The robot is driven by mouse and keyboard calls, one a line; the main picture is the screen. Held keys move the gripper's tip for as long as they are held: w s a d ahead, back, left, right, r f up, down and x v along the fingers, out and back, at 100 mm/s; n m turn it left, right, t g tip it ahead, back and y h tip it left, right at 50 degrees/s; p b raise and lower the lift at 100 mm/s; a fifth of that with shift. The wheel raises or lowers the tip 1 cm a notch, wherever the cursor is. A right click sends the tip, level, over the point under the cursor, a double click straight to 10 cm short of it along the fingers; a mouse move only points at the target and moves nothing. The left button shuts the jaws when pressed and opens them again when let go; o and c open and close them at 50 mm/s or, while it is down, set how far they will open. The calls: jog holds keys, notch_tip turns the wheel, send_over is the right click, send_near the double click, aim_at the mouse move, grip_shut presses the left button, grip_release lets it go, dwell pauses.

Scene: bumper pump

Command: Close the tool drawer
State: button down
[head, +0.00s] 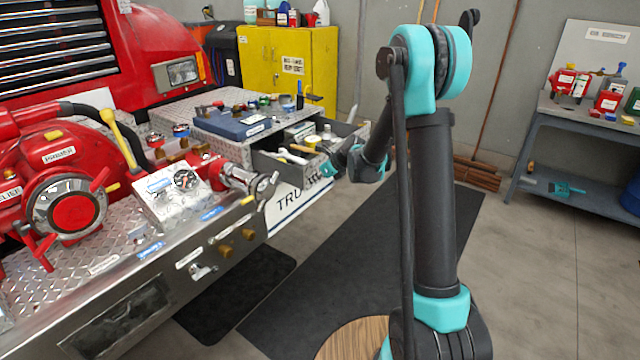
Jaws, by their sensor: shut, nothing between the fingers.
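The tool drawer (279,169) stands open from the diamond-plate bumper of the red truck. It is grey with a dark inside, and several hand tools, a white-handled one among them, lie in it. My gripper (329,167) is shut and empty at the right end of the drawer, by its front. Its teal fingers and the dark wrist cover part of the drawer front. I cannot tell whether the fingers touch the drawer.
A blue case (231,124) and small items lie on the plate above the drawer. The red pump (66,203) and gauge panel (172,196) stand at the left. A yellow cabinet (288,63) is behind. A workbench (588,124) stands right.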

send_over(267, 173)
jog(key=shift+w+a, duration=0.15)
jog(key=shift+w, duration=0.2)
dwell(0.3)
